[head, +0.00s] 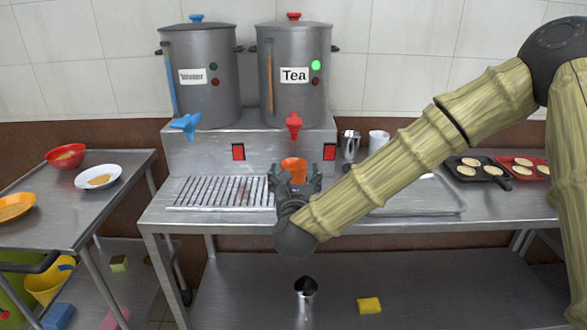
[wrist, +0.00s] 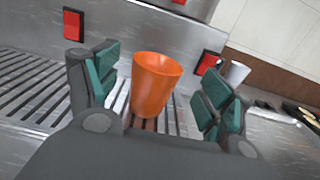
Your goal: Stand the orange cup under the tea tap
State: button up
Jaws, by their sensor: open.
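The orange cup (head: 294,169) stands upright on the slatted drip grate (head: 222,193), below the red tap (head: 293,124) of the pot labelled Tea (head: 294,92). In the wrist view the cup (wrist: 155,85) sits between the teal finger pads of my gripper (wrist: 160,92), with gaps visible on both sides. My gripper (head: 295,180) is open around the cup from the front. The cup's base is partly hidden by my gripper in the head view.
A second pot (head: 202,82) with a blue tap (head: 186,124) stands to the left. A metal pitcher (head: 350,145) and a white cup (head: 378,142) stand to the right of the grate. A metal tray (head: 425,200) lies further right, partly behind my arm.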

jog(key=shift+s, duration=3.1)
